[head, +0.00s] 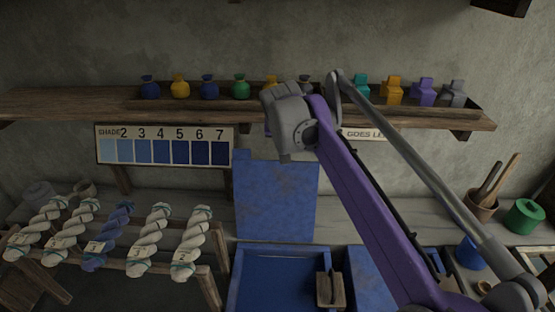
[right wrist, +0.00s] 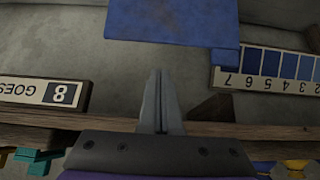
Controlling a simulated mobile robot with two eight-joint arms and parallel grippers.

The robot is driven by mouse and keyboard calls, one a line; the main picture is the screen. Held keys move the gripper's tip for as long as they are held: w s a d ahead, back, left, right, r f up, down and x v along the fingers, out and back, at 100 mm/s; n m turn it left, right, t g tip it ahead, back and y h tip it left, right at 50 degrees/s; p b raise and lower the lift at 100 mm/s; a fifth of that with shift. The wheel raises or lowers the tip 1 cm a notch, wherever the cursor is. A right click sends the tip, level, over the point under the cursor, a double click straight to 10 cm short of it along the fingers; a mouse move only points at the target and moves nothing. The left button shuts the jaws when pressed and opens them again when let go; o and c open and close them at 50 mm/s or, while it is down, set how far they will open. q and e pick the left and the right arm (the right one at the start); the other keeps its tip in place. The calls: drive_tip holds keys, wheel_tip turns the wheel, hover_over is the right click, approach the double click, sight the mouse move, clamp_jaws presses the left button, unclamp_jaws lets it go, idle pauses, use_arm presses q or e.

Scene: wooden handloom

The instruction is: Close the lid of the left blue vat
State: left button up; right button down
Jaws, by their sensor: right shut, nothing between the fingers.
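The left blue vat (head: 272,278) stands open at the bottom centre of the head view, and I see its blue inside. Its flat blue lid (head: 276,205) stands upright at the vat's back edge. The lid also shows at the top of the right wrist view (right wrist: 172,20). My right gripper (right wrist: 160,75) is shut and empty, apart from the lid. In the head view my right arm reaches up to the shelf's height, above the lid; its fingertips are hidden there. My left gripper is not in view.
A wooden block with a handle (head: 330,289) sits at the vat's right side. Another blue surface (head: 368,280) lies to the right. A shelf (head: 60,103) with bags and bottles runs behind, above a shade chart (head: 165,162). Twisted yarn skeins (head: 150,240) lie on a rack at left.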

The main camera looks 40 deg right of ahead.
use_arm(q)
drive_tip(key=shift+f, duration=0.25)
use_arm(e)
drive_tip(key=x, duration=1.8)
drive_tip(key=shift+f, duration=0.15)
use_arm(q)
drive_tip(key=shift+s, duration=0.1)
use_arm(e)
drive_tip(key=shift+a, duration=0.1)
